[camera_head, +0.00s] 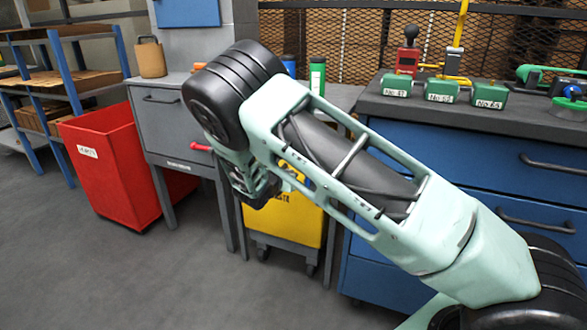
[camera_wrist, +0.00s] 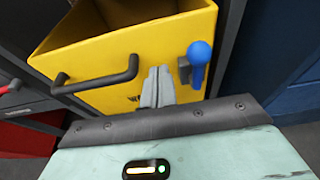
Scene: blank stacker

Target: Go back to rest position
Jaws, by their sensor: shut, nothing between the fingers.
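My gripper (camera_wrist: 157,88) shows in the wrist view with its two grey fingers together and nothing between them. It is in front of a yellow bin (camera_wrist: 110,48) with a dark handle and a blue knob (camera_wrist: 200,53). I cannot tell whether the fingers touch the bin. In the head view my pale green arm reaches from the lower right to the upper middle, then bends down. The gripper is mostly hidden there behind the arm, near the yellow bin (camera_head: 308,229).
A red bin (camera_head: 112,170) stands at the left beside a grey cabinet (camera_head: 163,118). A blue drawer cabinet (camera_head: 470,150) at the right carries green blocks (camera_head: 441,91) with labels. Blue-framed shelves (camera_head: 70,68) stand at the far left. The floor at the lower left is clear.

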